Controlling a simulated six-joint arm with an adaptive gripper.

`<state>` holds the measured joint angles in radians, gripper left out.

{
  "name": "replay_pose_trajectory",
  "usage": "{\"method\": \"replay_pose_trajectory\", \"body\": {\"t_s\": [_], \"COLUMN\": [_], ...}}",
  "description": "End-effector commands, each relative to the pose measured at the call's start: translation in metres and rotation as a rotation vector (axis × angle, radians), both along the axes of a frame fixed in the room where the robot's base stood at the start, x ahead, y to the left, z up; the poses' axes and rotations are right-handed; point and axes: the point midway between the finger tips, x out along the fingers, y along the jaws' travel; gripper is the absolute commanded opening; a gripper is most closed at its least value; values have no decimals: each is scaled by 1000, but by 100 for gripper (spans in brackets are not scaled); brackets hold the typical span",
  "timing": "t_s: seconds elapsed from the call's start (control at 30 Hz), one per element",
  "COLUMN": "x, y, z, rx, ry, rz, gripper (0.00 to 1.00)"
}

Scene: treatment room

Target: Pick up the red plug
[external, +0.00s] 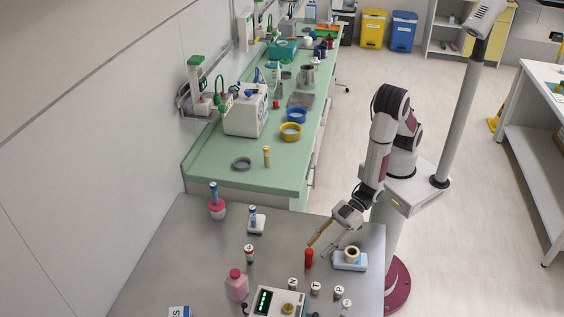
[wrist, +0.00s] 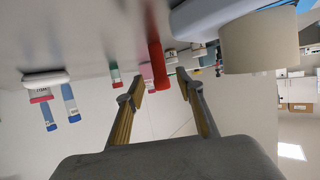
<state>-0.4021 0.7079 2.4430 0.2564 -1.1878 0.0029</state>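The red plug (external: 309,258) stands upright on the grey metal table (external: 180,262), near its right side. My gripper (external: 318,248) is low over the table, close beside the plug, with its fingers spread apart. In the wrist view the red plug (wrist: 157,52) appears between and beyond the two open fingertips of my gripper (wrist: 158,84). The plug looks free of both fingers; the exact gap is hard to tell.
A tape roll (external: 352,254) on a blue and white holder (external: 350,264) stands just right of the plug. Several small white lettered pieces (external: 315,288) and a device with a green display (external: 276,303) are in front. A pink bottle (external: 236,284) stands to the left.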

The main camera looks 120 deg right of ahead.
Motion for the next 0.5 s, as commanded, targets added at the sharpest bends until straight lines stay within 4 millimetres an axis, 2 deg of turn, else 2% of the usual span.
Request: {"method": "replay_pose_trajectory", "body": {"t_s": [0.5], "x": [6], "y": [1], "z": [-3], "rx": [0], "ry": [1], "rz": [0], "gripper": [37]}}
